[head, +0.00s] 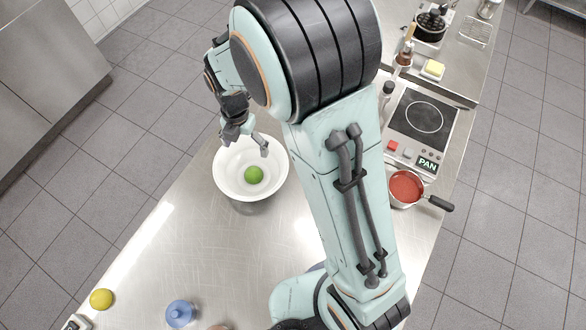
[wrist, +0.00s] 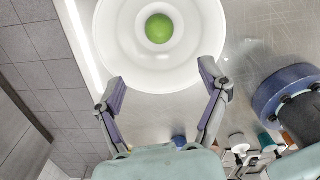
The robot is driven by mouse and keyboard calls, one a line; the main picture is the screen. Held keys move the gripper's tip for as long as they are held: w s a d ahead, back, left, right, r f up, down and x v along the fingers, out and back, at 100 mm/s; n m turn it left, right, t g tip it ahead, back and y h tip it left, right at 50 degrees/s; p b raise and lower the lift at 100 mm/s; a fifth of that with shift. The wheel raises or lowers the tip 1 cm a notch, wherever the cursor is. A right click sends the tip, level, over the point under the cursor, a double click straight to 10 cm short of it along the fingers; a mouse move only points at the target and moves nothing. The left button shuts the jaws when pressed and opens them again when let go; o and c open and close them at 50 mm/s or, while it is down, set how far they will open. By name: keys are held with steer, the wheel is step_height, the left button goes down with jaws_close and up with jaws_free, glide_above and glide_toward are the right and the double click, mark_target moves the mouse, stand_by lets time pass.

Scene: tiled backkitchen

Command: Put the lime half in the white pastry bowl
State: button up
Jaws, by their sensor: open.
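The lime half (head: 254,175) lies at the bottom of the white pastry bowl (head: 225,183) on the steel counter; only its round green side shows. In the wrist view the lime half (wrist: 159,28) sits in the middle of the bowl (wrist: 205,62). My gripper (head: 247,143) is above the far rim of the bowl in the head view. In the wrist view my gripper (wrist: 162,84) has its two fingers spread wide, with nothing between them. It is apart from the lime half.
A yellow lemon (head: 101,299) and a blue object (head: 180,313) stand at the near left of the counter. A pan of red sauce (head: 406,188) and a hob (head: 422,117) are on the right. The counter left of my arm is mostly clear.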

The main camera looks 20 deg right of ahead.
steer(key=s+d+r+m, duration=0.4)
steer(key=s+m, duration=0.6)
steer(key=m, duration=0.4)
steer(key=s+d+r+m, duration=0.4)
steer(key=s+r+m, duration=0.3)
steer(key=m, duration=0.7)
steer(key=s, duration=0.2)
steer(key=shift+s+d+r+y, duration=0.15)
steer(key=shift+s+r+y, duration=0.15)
steer(key=shift+s+y, duration=0.1)
